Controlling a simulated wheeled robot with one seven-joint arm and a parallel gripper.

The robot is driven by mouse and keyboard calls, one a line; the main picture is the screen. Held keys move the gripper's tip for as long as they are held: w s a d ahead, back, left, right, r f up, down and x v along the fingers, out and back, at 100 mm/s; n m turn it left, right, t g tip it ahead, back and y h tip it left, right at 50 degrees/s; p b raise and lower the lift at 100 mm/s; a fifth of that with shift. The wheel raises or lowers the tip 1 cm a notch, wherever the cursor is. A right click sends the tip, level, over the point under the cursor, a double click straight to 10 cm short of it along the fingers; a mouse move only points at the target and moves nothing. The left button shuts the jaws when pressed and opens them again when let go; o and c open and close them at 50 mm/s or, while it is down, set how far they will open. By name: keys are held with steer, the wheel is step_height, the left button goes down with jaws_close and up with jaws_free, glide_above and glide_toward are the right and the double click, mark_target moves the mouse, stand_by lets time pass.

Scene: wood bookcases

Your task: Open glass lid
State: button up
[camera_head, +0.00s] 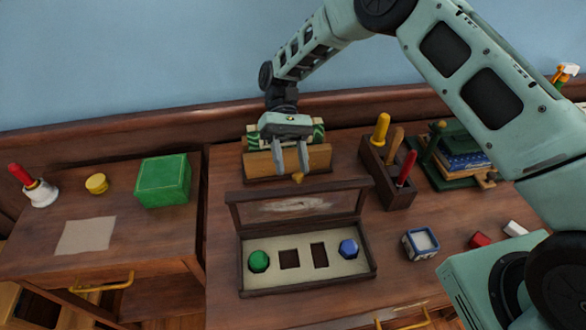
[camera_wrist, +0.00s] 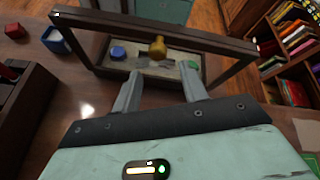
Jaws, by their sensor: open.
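A dark wooden box (camera_head: 308,289) sits on the desk, with a green piece (camera_head: 258,261), a blue piece (camera_head: 348,248) and two dark recesses in its pale inside. Its framed glass lid (camera_head: 229,211) stands raised along the box's back edge. In the wrist view the lid frame (camera_wrist: 150,24) spans the top, with the box inside seen through it. A brass knob (camera_head: 298,178) shows at the lid's upper edge, and also in the wrist view (camera_wrist: 157,47). My gripper (camera_head: 290,170) is open and empty behind the lid, its fingertips close to the knob; contact is unclear.
A tool rack (camera_head: 388,178) with yellow and red handles stands to the right of the lid. A wooden block (camera_head: 262,163) is behind my gripper. A blue-white cube (camera_head: 420,243) is right of the box. A green box (camera_head: 163,181) sits on the left cabinet.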

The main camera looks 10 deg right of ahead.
steer(key=b+v, duration=0.1)
steer(key=v, duration=0.4)
steer(key=shift+w+d+r+b, duration=0.1)
steer(key=shift+w+b, duration=0.2)
steer(key=shift+w, duration=0.05)
